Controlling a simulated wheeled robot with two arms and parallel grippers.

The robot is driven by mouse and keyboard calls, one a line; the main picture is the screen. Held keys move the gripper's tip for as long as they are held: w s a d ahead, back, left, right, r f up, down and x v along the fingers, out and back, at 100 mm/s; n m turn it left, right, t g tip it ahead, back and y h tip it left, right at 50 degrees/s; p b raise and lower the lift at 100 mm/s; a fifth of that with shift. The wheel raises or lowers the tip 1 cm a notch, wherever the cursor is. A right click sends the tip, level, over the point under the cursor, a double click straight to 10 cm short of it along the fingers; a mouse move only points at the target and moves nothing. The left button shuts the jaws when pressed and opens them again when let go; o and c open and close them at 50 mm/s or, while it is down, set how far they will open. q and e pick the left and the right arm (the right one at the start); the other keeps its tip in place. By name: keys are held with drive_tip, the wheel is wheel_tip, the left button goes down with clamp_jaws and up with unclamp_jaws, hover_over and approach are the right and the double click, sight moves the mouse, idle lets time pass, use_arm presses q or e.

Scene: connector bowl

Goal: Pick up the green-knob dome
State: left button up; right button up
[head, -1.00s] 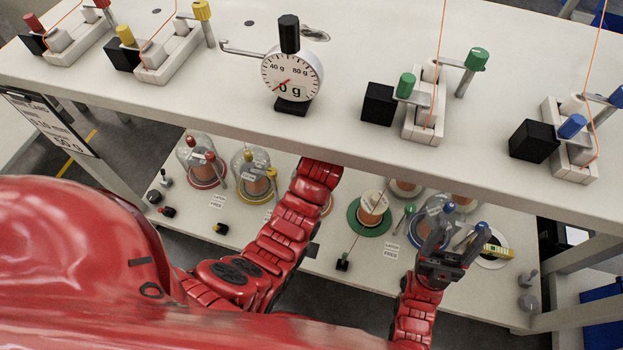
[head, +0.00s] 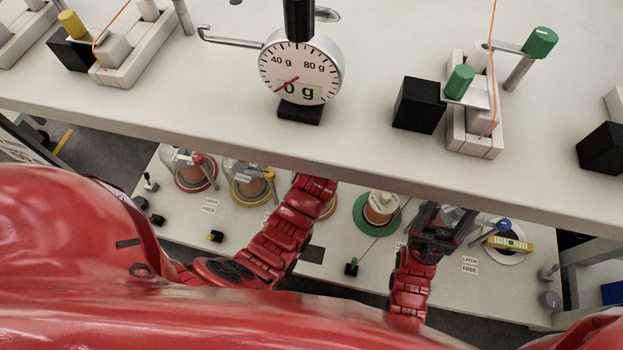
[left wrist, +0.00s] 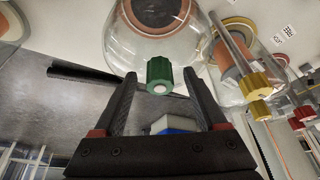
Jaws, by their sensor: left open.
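The green-knob dome (left wrist: 125,35) is clear glass and fills the top of the left wrist view, with a brown-orange round part seen through it. Its green ribbed knob (left wrist: 158,72) points towards my left gripper (left wrist: 160,84). The gripper is open, with one finger on each side of the knob and a visible gap to each. In the head view my left arm runs under the shelf, and its gripper is hidden there. My right gripper (head: 447,216) is at the shelf's front edge, its fingers apart and nothing visible between them.
A yellow-knob dome (left wrist: 235,75) stands close beside it; it also shows in the head view (head: 248,178). A green disc with a spool (head: 362,222) lies on the lower table. The shelf (head: 190,110) overhangs, bearing a dial gauge (head: 300,75) and a green-knob fixture (head: 472,120).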

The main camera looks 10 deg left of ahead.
use_arm(q)
drive_tip(key=shift+s+d+r, duration=0.1)
drive_tip(key=shift+r, duration=0.1)
drive_tip(key=shift+c, duration=0.9)
clamp_jaws()
